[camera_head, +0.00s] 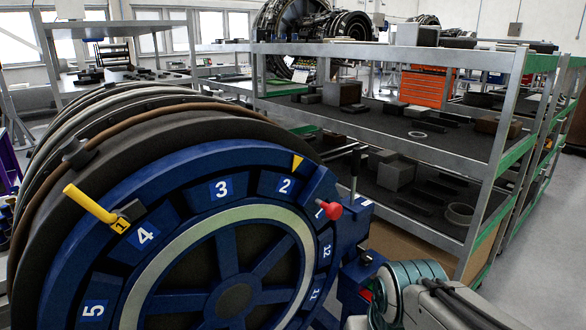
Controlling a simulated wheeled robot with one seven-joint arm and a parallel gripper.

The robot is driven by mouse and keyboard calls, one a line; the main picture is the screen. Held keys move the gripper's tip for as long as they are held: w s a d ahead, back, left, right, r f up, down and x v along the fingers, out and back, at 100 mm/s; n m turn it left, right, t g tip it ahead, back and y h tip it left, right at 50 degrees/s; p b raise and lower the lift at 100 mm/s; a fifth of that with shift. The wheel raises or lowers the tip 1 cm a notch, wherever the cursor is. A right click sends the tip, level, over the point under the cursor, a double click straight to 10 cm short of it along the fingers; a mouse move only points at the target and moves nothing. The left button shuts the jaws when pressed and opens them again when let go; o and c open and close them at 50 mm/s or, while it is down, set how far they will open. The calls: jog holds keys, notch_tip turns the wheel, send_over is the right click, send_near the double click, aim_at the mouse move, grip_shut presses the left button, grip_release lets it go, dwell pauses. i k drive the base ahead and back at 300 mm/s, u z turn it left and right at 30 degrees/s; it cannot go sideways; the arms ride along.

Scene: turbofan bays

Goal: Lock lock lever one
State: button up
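Lock lever one is a yellow lever (88,203) with a small yellow tag marked 1, on the upper left rim of a large round blue turbofan fixture (120,180). Its handle sticks out up and to the left, away from the rim. A red knob (328,210) sits at the right side of the rim, and a yellow pointer (297,162) is above plate 2. Part of my arm shows at the lower right, well away from the lever. I cannot make out my gripper's fingers.
A grey metal shelf rack (390,55) with boxes and small parts stands behind and right of the fixture. A workbench (125,82) stands at the back left. Floor (540,205) is clear at the far right.

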aim_at(119, 221)
jog(key=u, duration=1.6)
